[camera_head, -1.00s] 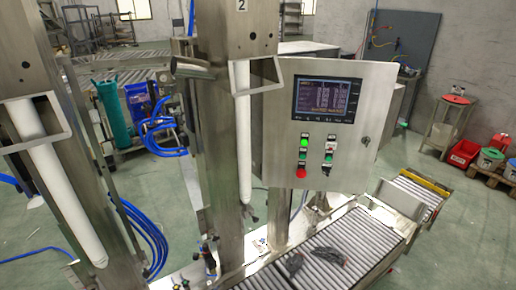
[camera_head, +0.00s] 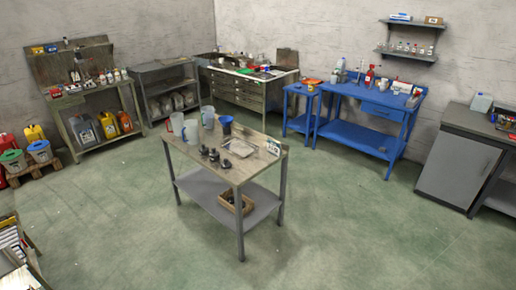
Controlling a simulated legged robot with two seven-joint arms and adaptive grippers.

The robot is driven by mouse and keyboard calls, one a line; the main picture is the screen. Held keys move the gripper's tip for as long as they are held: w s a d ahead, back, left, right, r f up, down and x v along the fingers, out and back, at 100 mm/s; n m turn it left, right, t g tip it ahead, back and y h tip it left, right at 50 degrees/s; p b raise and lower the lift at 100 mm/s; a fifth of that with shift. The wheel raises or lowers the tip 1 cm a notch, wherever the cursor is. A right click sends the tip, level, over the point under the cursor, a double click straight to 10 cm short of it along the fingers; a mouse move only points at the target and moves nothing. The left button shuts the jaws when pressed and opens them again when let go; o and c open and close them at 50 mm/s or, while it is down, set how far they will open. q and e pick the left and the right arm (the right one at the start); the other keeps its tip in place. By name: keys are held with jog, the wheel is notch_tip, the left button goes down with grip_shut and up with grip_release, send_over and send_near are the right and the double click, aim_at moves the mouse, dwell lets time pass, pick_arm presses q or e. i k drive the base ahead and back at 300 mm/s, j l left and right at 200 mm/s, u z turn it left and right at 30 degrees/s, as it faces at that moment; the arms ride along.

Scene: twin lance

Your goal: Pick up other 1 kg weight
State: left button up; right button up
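Several small dark objects (camera_head: 215,156), which look like weights, stand on the wooden top of a small table (camera_head: 185,150) in the middle of the room. They are too small to tell which is a 1 kg weight. A silver tray (camera_head: 235,149) lies beside them, with a blue funnel-like cup (camera_head: 226,124) and several pale jugs (camera_head: 190,131) behind. A box (camera_head: 238,203) with dark contents sits on the table's lower shelf. Neither of my grippers is in view.
Green floor (camera_head: 330,225) is clear around the small table. Blue tables (camera_head: 362,145) and a grey cabinet (camera_head: 455,170) stand to the right. Workbenches and shelves (camera_head: 165,88) line the back walls. Part of a roller conveyor (camera_head: 12,245) shows at the lower left.

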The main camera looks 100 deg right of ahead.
aim_at(204, 150)
jog(key=z, duration=2.75)
jog(key=i+z, duration=0.2)
jog(key=i, duration=0.35)
jog(key=i+j+z, duration=0.2)
jog(key=i, duration=0.35)
jog(key=i+j+z, duration=0.2)
jog(key=i, duration=0.35)
jog(key=i+l, duration=0.05)
jog(key=l, duration=0.05)
